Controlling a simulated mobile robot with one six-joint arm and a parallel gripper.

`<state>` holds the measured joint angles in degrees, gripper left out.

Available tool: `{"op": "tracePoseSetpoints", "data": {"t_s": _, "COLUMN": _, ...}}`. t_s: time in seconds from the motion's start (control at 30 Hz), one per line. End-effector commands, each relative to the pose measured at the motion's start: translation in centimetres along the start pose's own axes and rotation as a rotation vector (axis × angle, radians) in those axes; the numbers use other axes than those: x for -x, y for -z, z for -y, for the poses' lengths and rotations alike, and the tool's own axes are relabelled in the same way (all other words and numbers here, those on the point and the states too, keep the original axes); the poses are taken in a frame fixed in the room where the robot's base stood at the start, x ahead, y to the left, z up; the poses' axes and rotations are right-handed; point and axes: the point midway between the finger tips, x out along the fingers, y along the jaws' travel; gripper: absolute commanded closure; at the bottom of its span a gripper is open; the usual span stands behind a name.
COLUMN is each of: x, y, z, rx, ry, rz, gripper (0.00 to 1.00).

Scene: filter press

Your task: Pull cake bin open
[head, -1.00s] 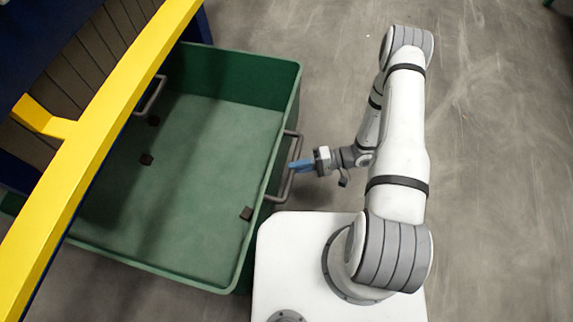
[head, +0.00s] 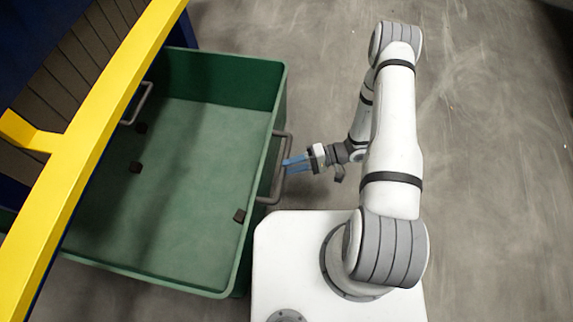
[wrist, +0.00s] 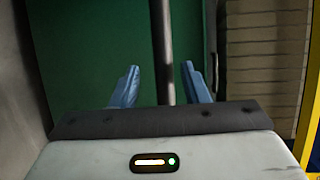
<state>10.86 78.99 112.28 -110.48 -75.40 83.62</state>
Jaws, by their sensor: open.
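The green cake bin (head: 225,80) stands out from under the press, with its wide open top showing. A grey bar handle (head: 279,181) is on its right wall. My gripper (head: 290,164) is at this handle, its blue fingers open on either side of the bar. In the wrist view, the handle bar (wrist: 163,50) runs between the spread fingers (wrist: 162,85), with a gap on both sides. The green bin wall (wrist: 90,55) is behind it.
The yellow beam (head: 110,80) of the press crosses above the bin's left part. A second handle (head: 140,104) is at the bin's far left side. Grey floor (head: 490,180) to the right is clear.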

Motion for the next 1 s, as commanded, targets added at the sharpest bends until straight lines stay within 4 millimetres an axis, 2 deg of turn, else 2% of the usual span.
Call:
{"op": "tracePoseSetpoints", "data": {"t_s": 0.1, "x": 2.4, "y": 0.2, "z": 0.2, "rx": 0.001, "ry": -0.001, "rz": -0.006, "gripper": 0.59}}
{"op": "tracePoseSetpoints", "data": {"t_s": 0.33, "x": 5.6, "y": 0.3, "z": 0.1, "rx": 0.002, "ry": -0.002, "rz": -0.005, "gripper": 0.59}}
{"op": "tracePoseSetpoints", "data": {"t_s": 0.47, "x": 6.3, "y": 0.3, "z": 0.0, "rx": 0.0, "ry": -0.002, "rz": -0.003, "gripper": 0.59}}
{"op": "tracePoseSetpoints", "data": {"t_s": 0.8, "x": 6.4, "y": 0.5, "z": 0.0, "rx": 0.006, "ry": -0.009, "rz": -0.005, "gripper": 0.59}}
{"op": "tracePoseSetpoints", "data": {"t_s": 0.87, "x": 6.6, "y": 1.0, "z": 0.1, "rx": 0.023, "ry": -0.031, "rz": -0.017, "gripper": 0.59}}
{"op": "tracePoseSetpoints", "data": {"t_s": 1.0, "x": 7.6, "y": 3.8, "z": 0.9, "rx": 0.103, "ry": -0.148, "rz": -0.09, "gripper": 0.59}}
